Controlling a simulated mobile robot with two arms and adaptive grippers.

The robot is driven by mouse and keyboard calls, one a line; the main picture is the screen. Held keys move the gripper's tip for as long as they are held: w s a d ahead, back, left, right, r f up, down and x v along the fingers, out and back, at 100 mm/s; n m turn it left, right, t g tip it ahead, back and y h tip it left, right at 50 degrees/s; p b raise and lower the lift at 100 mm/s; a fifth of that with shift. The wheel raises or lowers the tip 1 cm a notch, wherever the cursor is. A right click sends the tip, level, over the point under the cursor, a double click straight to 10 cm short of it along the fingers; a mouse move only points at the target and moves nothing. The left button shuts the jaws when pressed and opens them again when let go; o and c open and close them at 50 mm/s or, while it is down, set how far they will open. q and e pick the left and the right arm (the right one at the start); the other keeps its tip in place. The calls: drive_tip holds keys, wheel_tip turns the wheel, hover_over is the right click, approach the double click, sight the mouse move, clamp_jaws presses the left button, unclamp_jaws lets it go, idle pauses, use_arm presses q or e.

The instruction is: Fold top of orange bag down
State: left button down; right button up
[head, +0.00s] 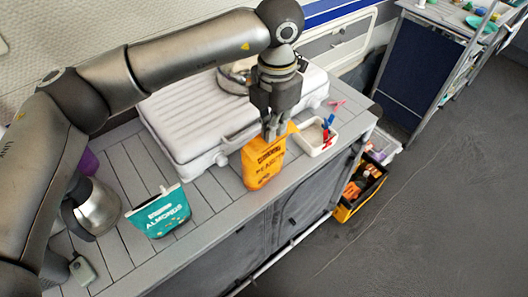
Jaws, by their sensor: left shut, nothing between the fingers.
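The orange bag (262,165) stands upright on the slatted counter, close to the front edge and in front of a white ribbed case. My left gripper (271,134) points down at the top of the bag. Its fingers are together with nothing between them, and the fingertips hide part of the bag's top edge. A corner of the orange top shows to the right of the fingers. I cannot tell whether the fingertips touch the bag. My right gripper is out of view.
A teal almonds bag (160,213) and a metal kettle (97,207) stand at left. The white case (190,110) lies behind the orange bag. A white tray (314,140) with red and blue items sits just right. A yellow-black crate (358,192) is below the counter.

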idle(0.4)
use_arm(q)
wheel_tip(320, 180, up, 8)
drive_tip(key=s+d+p, duration=0.1)
drive_tip(key=p, duration=0.2)
drive_tip(key=shift+s+d, duration=0.15)
drive_tip(key=shift+s, duration=0.1)
idle(0.3)
idle(0.5)
